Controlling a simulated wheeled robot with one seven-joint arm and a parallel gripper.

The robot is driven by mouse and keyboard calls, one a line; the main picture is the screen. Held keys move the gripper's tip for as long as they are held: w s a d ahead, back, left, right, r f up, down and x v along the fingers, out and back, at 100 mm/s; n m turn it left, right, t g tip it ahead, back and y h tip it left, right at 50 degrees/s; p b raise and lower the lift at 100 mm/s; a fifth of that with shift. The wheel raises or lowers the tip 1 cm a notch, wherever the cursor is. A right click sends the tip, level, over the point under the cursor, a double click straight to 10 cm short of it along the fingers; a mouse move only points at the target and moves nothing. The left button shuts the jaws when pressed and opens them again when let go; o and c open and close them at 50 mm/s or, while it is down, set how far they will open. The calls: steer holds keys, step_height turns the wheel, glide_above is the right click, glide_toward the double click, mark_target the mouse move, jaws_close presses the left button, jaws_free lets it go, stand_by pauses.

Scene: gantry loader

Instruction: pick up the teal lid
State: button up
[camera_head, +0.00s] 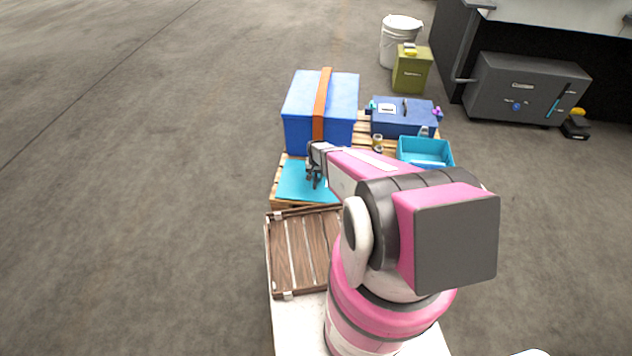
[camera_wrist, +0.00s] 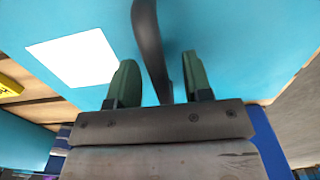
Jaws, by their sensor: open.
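The teal lid (camera_head: 292,183) is a flat panel lying on the wooden pallet, in front of the blue box. It fills much of the wrist view (camera_wrist: 235,50), with a white label and a dark curved handle (camera_wrist: 149,40). My gripper (camera_head: 314,182) is over the lid in the head view, and my arm hides the lid's right part. In the wrist view, my gripper (camera_wrist: 157,75) is open, with one green-padded finger on each side of the handle. I cannot tell whether either finger touches it.
A blue box (camera_head: 299,103) with an orange strap stands behind the lid. A blue toolbox (camera_head: 402,122) and an open teal bin (camera_head: 425,151) are to the right. A slatted brown wooden panel (camera_head: 292,252) lies nearer. The floor at left is clear.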

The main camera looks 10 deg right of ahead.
jaws_close()
